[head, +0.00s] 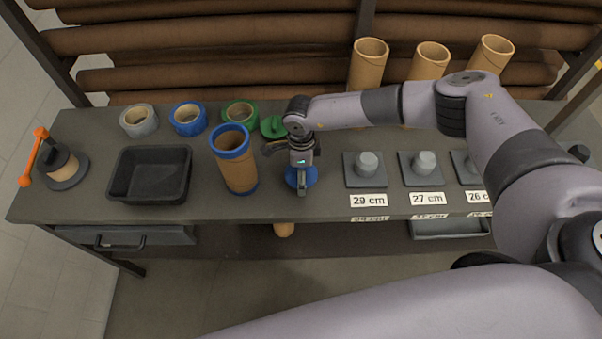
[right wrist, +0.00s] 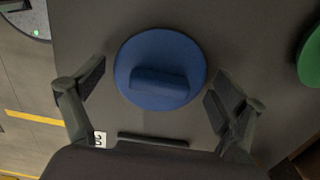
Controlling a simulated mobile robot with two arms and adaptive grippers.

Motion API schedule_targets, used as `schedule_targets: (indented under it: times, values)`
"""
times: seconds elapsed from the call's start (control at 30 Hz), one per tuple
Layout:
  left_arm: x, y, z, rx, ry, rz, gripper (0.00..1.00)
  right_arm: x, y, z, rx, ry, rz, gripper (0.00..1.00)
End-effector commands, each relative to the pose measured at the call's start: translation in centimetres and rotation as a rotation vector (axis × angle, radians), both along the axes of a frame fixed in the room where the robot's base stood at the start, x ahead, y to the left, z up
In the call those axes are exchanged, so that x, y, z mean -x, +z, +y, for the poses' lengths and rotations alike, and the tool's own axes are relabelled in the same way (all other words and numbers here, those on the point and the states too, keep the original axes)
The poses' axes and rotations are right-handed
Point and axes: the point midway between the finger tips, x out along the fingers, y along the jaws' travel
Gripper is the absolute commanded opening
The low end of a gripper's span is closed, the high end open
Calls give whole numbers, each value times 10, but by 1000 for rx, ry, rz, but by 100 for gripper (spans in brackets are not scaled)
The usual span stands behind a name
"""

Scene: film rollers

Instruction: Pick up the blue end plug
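The blue end plug (right wrist: 160,52) is a round disc with a raised grip bar, lying on the workbench. In the head view the blue plug (head: 309,176) shows only in part, hidden by my right gripper (head: 300,183). My right gripper is above it, pointing down. In the right wrist view my right gripper (right wrist: 158,100) is open, one finger to each side of the plug, with gaps to both and nothing held. My left gripper is in neither view.
A blue-rimmed cardboard tube (head: 238,172) stands close left of my right gripper. A green plug (head: 273,127) lies behind. A black tray (head: 150,196) is further left. Grey pegged bases (head: 366,181) with length labels stand to the right. Tape rolls (head: 188,118) line the back.

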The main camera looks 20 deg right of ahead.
Motion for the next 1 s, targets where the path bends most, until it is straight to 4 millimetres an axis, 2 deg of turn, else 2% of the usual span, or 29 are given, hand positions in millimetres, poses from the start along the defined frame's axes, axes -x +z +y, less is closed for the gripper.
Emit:
schedule_targets:
  times: [0.07,0.53,0.83,1.0]
  values:
    - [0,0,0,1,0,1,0,0,0,0,0,0,0,81]
    - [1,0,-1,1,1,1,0,0,0,0,0,0,0,50]
    - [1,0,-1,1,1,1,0,0,2,0,0,-1,0,49]
    - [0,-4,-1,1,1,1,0,-1,14,0,-2,0,-2,49]
